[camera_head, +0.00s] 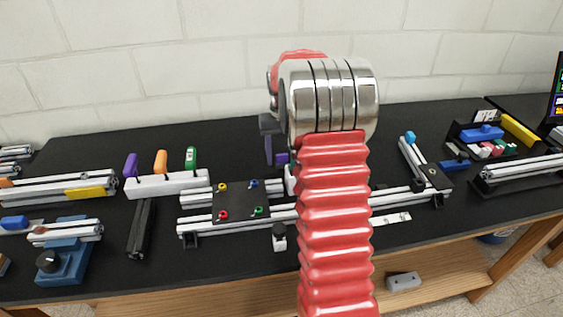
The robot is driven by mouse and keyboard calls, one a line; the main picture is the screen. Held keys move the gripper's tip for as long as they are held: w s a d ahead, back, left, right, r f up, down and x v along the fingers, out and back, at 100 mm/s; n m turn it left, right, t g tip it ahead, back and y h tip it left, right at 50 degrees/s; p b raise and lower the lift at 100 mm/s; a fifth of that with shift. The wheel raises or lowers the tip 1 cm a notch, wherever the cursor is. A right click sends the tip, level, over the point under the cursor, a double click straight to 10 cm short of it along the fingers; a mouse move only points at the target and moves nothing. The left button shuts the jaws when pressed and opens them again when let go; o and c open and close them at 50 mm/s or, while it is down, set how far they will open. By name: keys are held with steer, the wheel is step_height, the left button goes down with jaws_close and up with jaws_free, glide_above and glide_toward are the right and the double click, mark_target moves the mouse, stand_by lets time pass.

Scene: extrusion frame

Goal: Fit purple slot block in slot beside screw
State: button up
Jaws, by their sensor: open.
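A small purple block (282,158) shows just left of my red arm, partly hidden by the arm. My gripper (273,146) is open, its dark finger beside the purple block; the other finger is hidden, and I cannot tell whether they touch. The slotted aluminium extrusion frame (285,212) lies across the table, its middle hidden behind my arm. A black plate (240,201) on its left part carries a yellow screw (222,188), a blue screw (254,184), a red screw (223,215) and a green screw (258,211).
A white rack (168,184) holds purple, orange and green handles at the left. A blue fixture (63,262) stands at the front left. A black bin (482,140) with coloured parts is at the back right. The black table (340,262) has free room at the front.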

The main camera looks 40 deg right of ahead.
mark_target(282, 155)
steer(key=shift+f, duration=0.6)
steer(key=c, duration=1.2)
steer(key=shift+r, duration=0.1)
steer(key=shift+c, duration=0.2)
step_height(282, 155, up, 10)
steer(key=shift+f, duration=0.1)
stand_by(0.6)
